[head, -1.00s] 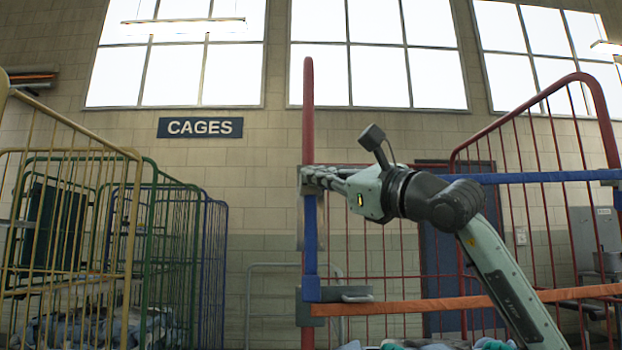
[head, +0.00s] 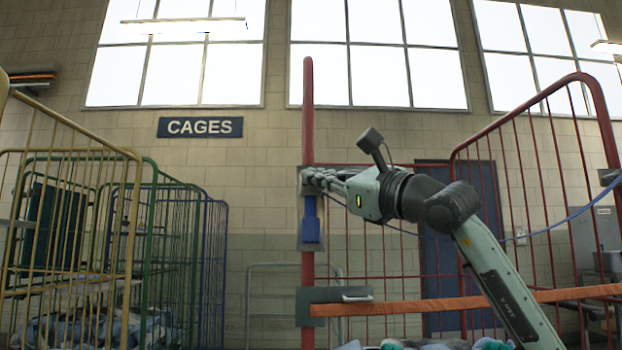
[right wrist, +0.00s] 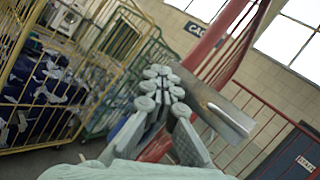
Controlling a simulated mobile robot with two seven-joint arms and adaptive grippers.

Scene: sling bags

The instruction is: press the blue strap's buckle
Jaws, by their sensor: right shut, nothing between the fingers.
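The blue strap (head: 545,231) sags as a thin curved line from near the red post to the right side of the cage. A short blue piece (head: 311,220) hangs on the post. The blue strap's buckle (head: 306,182) is at the post, mostly hidden behind my right gripper (head: 308,180). In the right wrist view a metal plate, which looks like this buckle (right wrist: 222,112), lies right beside the fingertips of my right gripper (right wrist: 165,78). The gripper is shut and empty; I cannot tell if it touches. My left gripper is not in view.
An orange strap (head: 470,302) runs straight across the red cage (head: 308,265) below, with its own metal buckle (head: 340,295). Pale and teal bags lie low inside. Yellow, green and blue cages stand at the left.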

